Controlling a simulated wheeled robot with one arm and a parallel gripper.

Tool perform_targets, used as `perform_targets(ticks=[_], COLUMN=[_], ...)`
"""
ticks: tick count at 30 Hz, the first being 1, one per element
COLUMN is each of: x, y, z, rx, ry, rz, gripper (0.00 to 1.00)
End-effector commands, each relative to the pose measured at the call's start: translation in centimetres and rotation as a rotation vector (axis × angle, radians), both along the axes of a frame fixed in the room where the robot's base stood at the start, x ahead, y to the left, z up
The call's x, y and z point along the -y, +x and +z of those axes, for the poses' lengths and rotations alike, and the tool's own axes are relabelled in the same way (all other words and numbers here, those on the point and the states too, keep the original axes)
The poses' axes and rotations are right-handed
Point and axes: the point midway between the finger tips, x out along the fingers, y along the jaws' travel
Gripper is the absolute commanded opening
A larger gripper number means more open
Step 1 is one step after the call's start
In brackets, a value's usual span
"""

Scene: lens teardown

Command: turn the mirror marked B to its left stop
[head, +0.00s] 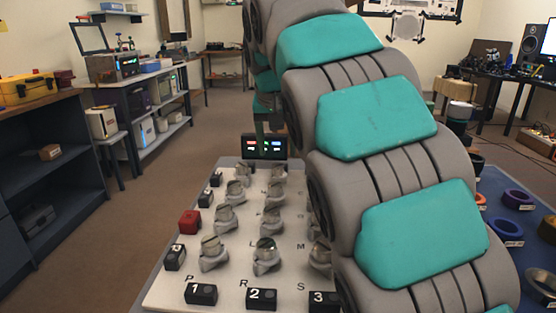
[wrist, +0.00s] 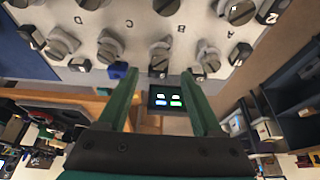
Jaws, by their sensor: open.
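The mirror marked B (wrist: 159,55) is a grey knob-like mount on the pale panel (wrist: 190,18) at the top of the wrist view, with its letter just up and right of it. My gripper (wrist: 158,73) is open, its two green fingers pointing up at the panel's edge, on either side of mirror B in the picture. Nothing is between the fingertips, and I cannot tell how high they are.
The mirror marked A (wrist: 211,55) is close on the right and another mirror (wrist: 110,47) close on the left. A small display (wrist: 170,101) stands beyond the panel edge. A red block (head: 189,221) and black numbered blocks (head: 201,294) line the panel.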

Motion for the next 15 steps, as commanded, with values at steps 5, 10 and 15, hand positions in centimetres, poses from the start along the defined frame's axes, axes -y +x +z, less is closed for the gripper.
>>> perform_targets(ticks=[5, 10, 15], x=[0.1, 0.1, 0.1], y=[0.8, 1.6, 1.9], z=[-2.2, -4.0, -4.8], rx=[-0.003, -0.004, -0.002], ry=[-0.001, -0.001, -0.001], rz=[0.0, 0.0, 0.0], gripper=[0.67, 0.67, 0.67])
